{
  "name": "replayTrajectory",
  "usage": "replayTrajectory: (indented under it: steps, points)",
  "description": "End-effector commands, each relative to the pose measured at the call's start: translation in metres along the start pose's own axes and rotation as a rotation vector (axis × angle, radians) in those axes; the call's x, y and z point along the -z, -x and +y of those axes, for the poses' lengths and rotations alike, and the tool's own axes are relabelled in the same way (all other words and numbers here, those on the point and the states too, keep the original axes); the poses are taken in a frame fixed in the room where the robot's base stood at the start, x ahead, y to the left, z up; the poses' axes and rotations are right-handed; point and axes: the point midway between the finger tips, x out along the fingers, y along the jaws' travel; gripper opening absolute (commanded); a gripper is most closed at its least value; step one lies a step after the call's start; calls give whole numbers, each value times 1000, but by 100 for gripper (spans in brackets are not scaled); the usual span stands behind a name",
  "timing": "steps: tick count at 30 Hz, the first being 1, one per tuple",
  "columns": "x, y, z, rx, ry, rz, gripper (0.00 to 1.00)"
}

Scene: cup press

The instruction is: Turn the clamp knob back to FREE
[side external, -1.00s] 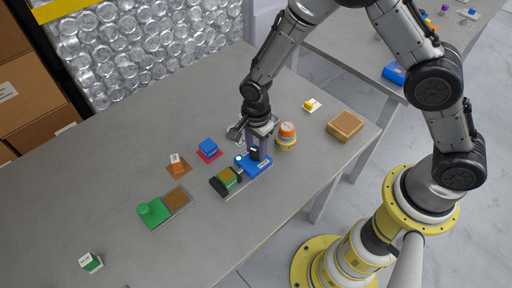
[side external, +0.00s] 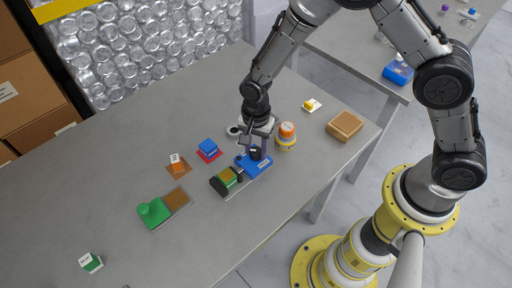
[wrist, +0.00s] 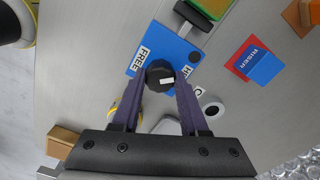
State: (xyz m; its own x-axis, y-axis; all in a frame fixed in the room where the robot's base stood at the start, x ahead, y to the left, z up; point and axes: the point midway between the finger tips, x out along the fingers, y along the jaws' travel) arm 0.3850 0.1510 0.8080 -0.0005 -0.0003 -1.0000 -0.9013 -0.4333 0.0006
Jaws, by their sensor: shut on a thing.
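The clamp knob (wrist: 160,75) is black and round with a white mark. It sits on a blue plate (wrist: 164,43), which also shows in the side view (side external: 258,168). A white FREE label (wrist: 138,62) lies left of the knob; another label (wrist: 187,71) at its right is partly hidden by a finger. The knob's white mark lies toward its lower right, off the FREE label. My gripper (wrist: 161,82) is shut on the knob, one purple finger on each side. In the side view my gripper (side external: 260,150) stands over the plate and hides much of the knob.
A green and brown block (side external: 228,175) sits beside the blue plate. An orange and yellow round object (side external: 287,137) stands close right of my gripper. A blue block on red (side external: 208,149) and a green fixture (side external: 153,212) lie left.

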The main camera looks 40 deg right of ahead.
Motion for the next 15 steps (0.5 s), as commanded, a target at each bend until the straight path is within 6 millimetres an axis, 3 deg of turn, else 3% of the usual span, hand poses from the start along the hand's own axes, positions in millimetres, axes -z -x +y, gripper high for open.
replayTrajectory:
  steps: [15]
  points:
    - [0,2,-1,2,491,0,0]
